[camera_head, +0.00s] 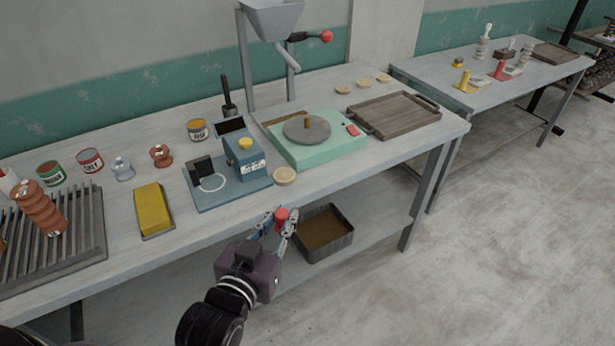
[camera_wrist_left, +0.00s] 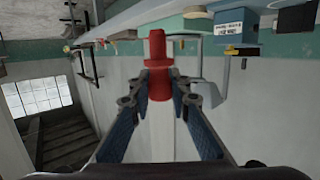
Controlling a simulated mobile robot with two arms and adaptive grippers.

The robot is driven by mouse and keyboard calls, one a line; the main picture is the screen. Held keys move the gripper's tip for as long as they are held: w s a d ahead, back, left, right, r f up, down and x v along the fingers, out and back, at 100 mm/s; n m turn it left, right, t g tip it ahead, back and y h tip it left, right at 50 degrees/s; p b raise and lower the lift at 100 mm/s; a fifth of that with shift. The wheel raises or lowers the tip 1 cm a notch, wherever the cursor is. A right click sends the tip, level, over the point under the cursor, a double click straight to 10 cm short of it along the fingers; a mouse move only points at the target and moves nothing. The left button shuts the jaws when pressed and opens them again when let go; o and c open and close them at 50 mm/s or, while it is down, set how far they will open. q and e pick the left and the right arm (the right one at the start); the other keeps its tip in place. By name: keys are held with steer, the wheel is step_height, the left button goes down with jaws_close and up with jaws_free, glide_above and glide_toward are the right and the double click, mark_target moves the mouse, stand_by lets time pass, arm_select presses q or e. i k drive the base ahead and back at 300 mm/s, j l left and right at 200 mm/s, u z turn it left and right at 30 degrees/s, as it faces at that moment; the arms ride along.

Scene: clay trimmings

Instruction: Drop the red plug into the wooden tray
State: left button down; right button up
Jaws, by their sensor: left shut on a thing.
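My left gripper (camera_head: 277,220) is shut on the red plug (camera_head: 281,213), in front of the workbench's front edge. In the left wrist view the red plug (camera_wrist_left: 157,50) sits between the fingertips, with its narrower end pointing away from the gripper and a wider collar near the fingers. The wooden tray (camera_head: 409,127) lies flat on the right end of the bench top, up and to the right of the gripper. It has raised sides and looks empty. My right gripper is not in view.
A green wheel base (camera_head: 320,153) with a grey disc stands left of the tray, beside a blue scale-like device (camera_head: 230,180). A metal bin (camera_head: 338,250) with brown contents sits on the lower shelf. A second table (camera_head: 440,75) at the right holds colored plugs and another tray.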

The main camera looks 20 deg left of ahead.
mark_target(390, 113)
steer(key=i+l+u, duration=0.1)
steer(key=i+l, duration=0.35)
steer(key=i+l+u, duration=0.1)
steer(key=i+l, duration=0.3)
steer(key=i+l+u, duration=0.15)
steer(key=i+l, duration=0.3)
steer(key=l, duration=0.15)
steer(key=i+l+u, duration=0.1)
steer(key=i+l, duration=0.25)
steer(key=l, duration=0.2)
